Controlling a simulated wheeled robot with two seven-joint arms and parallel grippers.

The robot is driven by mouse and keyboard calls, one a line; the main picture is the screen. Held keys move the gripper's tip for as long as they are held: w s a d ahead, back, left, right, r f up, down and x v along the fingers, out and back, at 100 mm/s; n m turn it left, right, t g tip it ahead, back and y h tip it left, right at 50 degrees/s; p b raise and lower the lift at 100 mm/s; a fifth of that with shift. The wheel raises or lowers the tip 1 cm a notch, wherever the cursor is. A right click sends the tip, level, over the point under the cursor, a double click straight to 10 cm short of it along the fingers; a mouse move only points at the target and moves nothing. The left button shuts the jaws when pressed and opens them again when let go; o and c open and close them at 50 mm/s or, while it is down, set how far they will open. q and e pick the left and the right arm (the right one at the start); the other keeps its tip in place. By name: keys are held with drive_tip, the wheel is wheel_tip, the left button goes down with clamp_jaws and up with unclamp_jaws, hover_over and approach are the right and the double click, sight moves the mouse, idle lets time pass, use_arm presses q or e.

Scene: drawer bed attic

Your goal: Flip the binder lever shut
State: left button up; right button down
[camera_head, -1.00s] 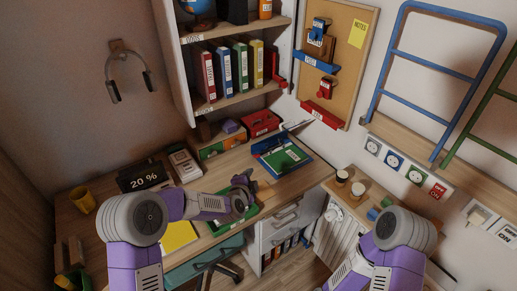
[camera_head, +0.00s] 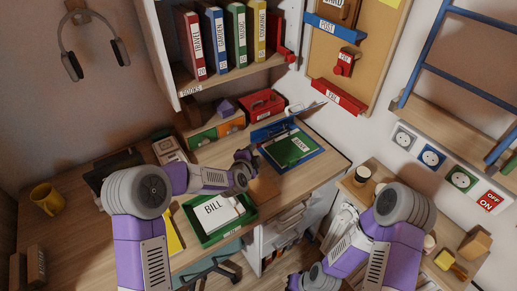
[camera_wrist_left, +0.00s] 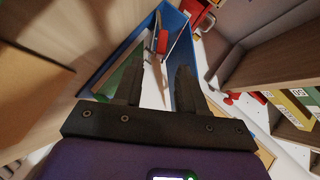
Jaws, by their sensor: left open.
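The open blue binder (camera_head: 319,151) lies on the desk at the back right, with a green labelled sheet (camera_head: 291,148) in it. In the left wrist view the blue binder (camera_wrist_left: 181,88) lies beyond my fingers. A slim metal lever with a red grip (camera_wrist_left: 162,41) stands up from it. My left gripper (camera_head: 243,156) is at the binder's left side in the head view. Its two dark fingers (camera_wrist_left: 156,85) are apart with nothing between them, pointing toward the lever. I cannot tell if they touch the binder. My right gripper is outside the head view.
A green tray (camera_head: 206,241) with a BILL paper stands at the front desk edge. A red box (camera_head: 263,103) stands behind the binder. A shelf with several upright binders (camera_head: 213,42) overhangs the desk's back. A yellow mug (camera_head: 46,197) stands far left.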

sight(258, 146)
use_arm(q)
drive_tip(key=shift+b+x, duration=0.85)
drive_tip(key=shift+x, duration=2.85)
drive_tip(key=shift+r, duration=0.1)
clamp_jaws()
